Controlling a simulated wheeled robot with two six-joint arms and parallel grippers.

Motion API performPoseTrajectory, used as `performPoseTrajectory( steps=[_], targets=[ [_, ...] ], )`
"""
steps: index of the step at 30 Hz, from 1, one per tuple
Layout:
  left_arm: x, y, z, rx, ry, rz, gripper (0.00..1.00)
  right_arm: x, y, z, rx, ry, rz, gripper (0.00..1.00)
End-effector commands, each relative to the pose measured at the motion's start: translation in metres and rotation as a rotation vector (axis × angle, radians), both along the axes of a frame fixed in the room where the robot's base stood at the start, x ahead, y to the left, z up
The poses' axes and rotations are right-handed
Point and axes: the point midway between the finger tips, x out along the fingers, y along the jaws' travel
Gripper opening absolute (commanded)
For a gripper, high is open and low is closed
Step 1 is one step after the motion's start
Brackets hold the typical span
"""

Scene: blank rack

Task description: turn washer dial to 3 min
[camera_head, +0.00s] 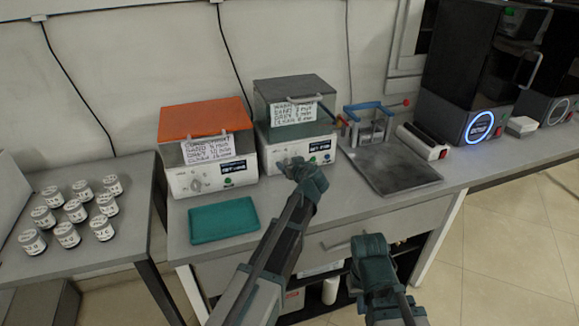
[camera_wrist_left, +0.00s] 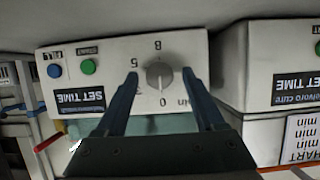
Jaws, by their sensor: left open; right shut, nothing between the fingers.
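The washer (camera_head: 297,115) is the white box with a grey lid, standing on the bench with a handwritten chart on it. Its round grey dial (camera_wrist_left: 160,74) is on the front panel, with 0, 5 and 8 legible around it. The dial's light mark seems to face the 0; the left finger partly covers the scale. My left gripper (camera_head: 297,165) is at the washer's front. In the left wrist view its open fingers (camera_wrist_left: 160,78) stand either side of the dial, with gaps visible. My right gripper (camera_head: 370,245) is shut and empty, in front of the bench.
An orange-lidded machine (camera_head: 205,135) with its own dial stands left of the washer. A teal tray (camera_head: 223,220) lies in front of it. A metal tray with a blue-handled frame (camera_head: 370,112) is to the right. Several white jars (camera_head: 75,211) stand on the left table.

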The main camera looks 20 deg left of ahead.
Motion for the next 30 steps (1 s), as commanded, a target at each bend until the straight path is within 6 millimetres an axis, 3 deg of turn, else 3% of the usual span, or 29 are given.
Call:
performPoseTrajectory(
  steps=[7,18,30],
  targets=[
    [0.0001,0.0001,0.0001,0.000,0.000,0.000,0.69,0.0000,0.0000,0.0001,0.000,0.000,0.000,0.00],
    [-0.0001,-0.0001,0.0000,0.000,0.000,0.000,0.02,0.0000,0.0000,0.0001,0.000,0.000,0.000,0.00],
    [0.0008,-0.0011,-0.0007,0.046,0.030,0.000,0.00,-0.0001,0.0000,-0.0009,0.000,0.000,0.000,0.00]
  ],
)
